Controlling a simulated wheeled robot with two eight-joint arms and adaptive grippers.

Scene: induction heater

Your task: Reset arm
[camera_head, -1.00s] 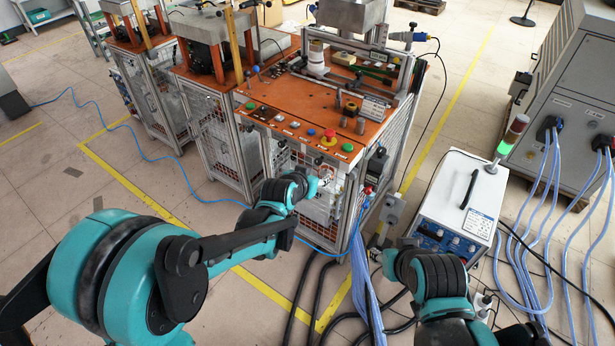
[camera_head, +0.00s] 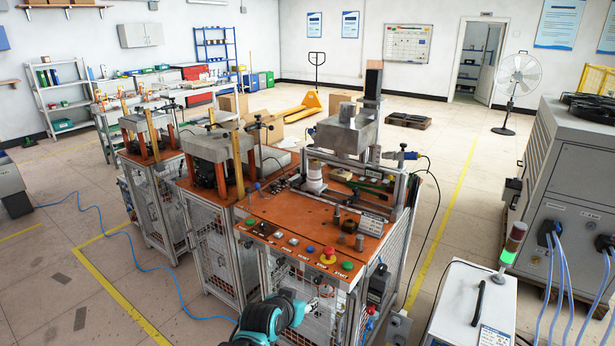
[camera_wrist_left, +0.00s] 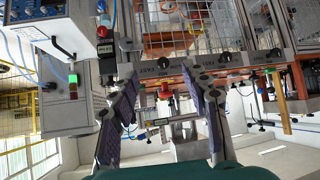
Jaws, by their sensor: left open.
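My left arm's teal and black wrist (camera_head: 272,318) shows at the bottom of the head view, in front of the orange-topped machine (camera_head: 290,218). My left gripper (camera_head: 326,291) is small there, just before the machine's front panel and below its buttons. In the left wrist view the two purple-padded fingers of my left gripper (camera_wrist_left: 162,78) stand apart with nothing held between them. A red button (camera_wrist_left: 165,91) shows beyond the gap between them. My right arm and right gripper are out of view.
A white box (camera_head: 470,305) with a lit signal lamp (camera_head: 511,245) stands right of the machine. A grey cabinet (camera_head: 575,170) with blue cables is at the far right. Two similar stations (camera_head: 215,190) stand to the left. Open floor (camera_head: 60,285) lies at the left.

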